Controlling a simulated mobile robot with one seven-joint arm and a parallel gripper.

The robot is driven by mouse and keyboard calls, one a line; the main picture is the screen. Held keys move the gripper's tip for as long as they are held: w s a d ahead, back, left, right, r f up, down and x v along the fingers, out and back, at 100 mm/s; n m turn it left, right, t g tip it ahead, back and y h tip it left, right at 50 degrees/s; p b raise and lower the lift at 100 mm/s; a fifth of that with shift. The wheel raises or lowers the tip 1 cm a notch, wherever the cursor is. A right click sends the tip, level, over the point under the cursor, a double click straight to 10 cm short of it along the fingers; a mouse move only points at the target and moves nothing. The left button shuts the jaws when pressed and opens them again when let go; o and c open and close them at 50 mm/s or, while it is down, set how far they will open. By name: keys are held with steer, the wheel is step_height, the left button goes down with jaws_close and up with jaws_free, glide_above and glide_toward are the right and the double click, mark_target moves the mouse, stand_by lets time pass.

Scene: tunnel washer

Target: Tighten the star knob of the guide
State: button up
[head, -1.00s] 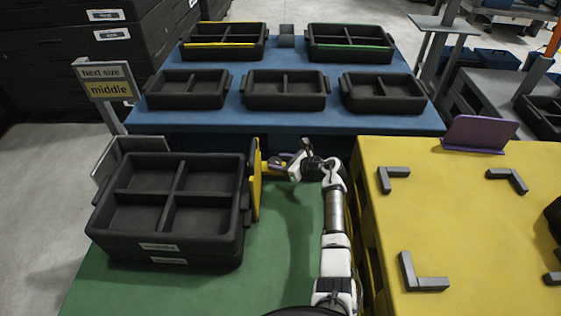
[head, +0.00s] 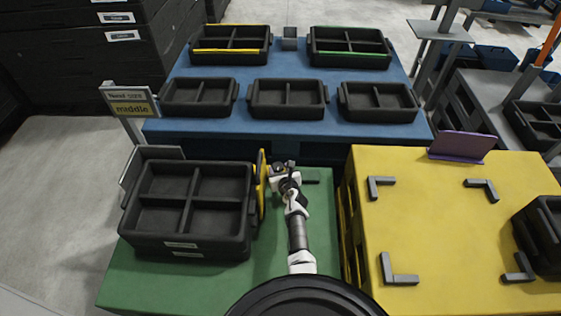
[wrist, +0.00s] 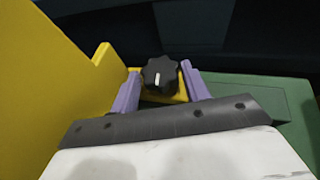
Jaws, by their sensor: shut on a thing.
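The yellow guide (head: 262,185) stands upright against the right side of the black divided crate (head: 249,215) on the green table. It also fills the left of the wrist view (wrist: 40,85). The black star knob (wrist: 160,75), with a white mark on its face, sits at the guide's foot. My gripper (wrist: 159,82) has its two purple fingers on either side of the knob and is shut on it. In the head view my gripper (head: 276,170) is at the guide's right side, and the knob is hidden there or too small to tell.
A yellow table (head: 440,220) with grey corner brackets and a purple plate (head: 462,146) stands close on the right. A blue table (head: 290,131) with several black trays lies behind. The green table (head: 290,240) is bare at front right.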

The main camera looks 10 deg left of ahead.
steer(key=shift+a+r+m+h+p, duration=0.15)
steer(key=shift+m+h+p, duration=0.25)
steer(key=shift+p, duration=0.45)
steer(key=shift+t, duration=0.4)
steer(key=o, duration=1)
steer(key=shift+f, duration=0.2)
steer(key=shift+f, duration=0.1)
